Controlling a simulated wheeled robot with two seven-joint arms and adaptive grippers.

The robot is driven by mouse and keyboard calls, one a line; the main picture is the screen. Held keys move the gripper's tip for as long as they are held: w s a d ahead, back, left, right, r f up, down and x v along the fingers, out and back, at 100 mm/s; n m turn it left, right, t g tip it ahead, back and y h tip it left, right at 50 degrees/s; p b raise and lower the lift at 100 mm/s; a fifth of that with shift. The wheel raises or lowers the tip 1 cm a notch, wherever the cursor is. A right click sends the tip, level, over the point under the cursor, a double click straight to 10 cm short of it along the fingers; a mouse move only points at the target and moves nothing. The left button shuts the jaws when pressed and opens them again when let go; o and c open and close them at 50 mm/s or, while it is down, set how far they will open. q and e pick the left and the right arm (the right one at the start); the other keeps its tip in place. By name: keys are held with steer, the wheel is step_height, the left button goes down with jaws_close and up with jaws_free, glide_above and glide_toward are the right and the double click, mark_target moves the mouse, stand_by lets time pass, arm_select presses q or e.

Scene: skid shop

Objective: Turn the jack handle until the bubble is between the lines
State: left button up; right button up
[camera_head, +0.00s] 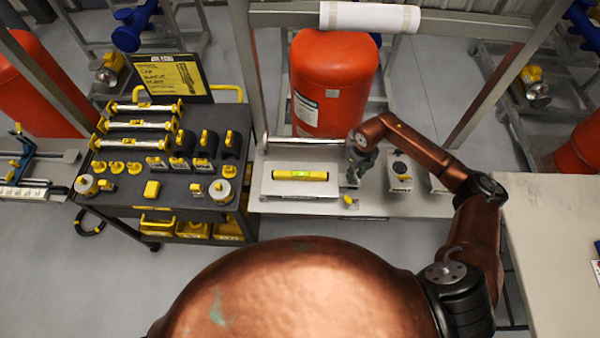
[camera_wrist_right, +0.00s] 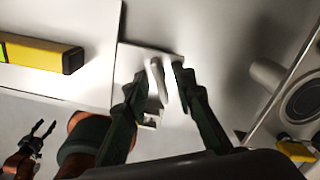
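A yellow spirit level (camera_head: 290,175) with a small green vial lies on a pale plate (camera_head: 270,190) on the bench. Its bubble is too small to make out. The level's dark end also shows in the right wrist view (camera_wrist_right: 40,53). The pale jack handle (camera_wrist_right: 157,82) stands on a small light block right of the plate. My right gripper (camera_wrist_right: 161,72) has its fingers on either side of the handle, apart, with a gap visible; it hides the handle in the head view (camera_head: 355,172). My left gripper (camera_wrist_right: 38,133) is open and empty at the lower left of the wrist view.
A tool cart (camera_head: 180,190) with yellow and black parts stands left of the bench. A red tank (camera_head: 332,85) stands behind the bench frame. A pale table (camera_head: 560,240) is at the right.

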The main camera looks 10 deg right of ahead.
steer(key=shift+r+p, duration=2.05)
steer(key=shift+r, duration=1.45)
steer(key=m+p, duration=0.1)
steer(key=m, duration=0.1)
steer(key=m+p, duration=0.1)
steer(key=m, duration=0.2)
steer(key=shift+r, duration=0.4)
steer(key=shift+m+p, duration=0.45)
steer(key=shift+m, duration=0.45)
steer(key=shift+f, duration=0.1)
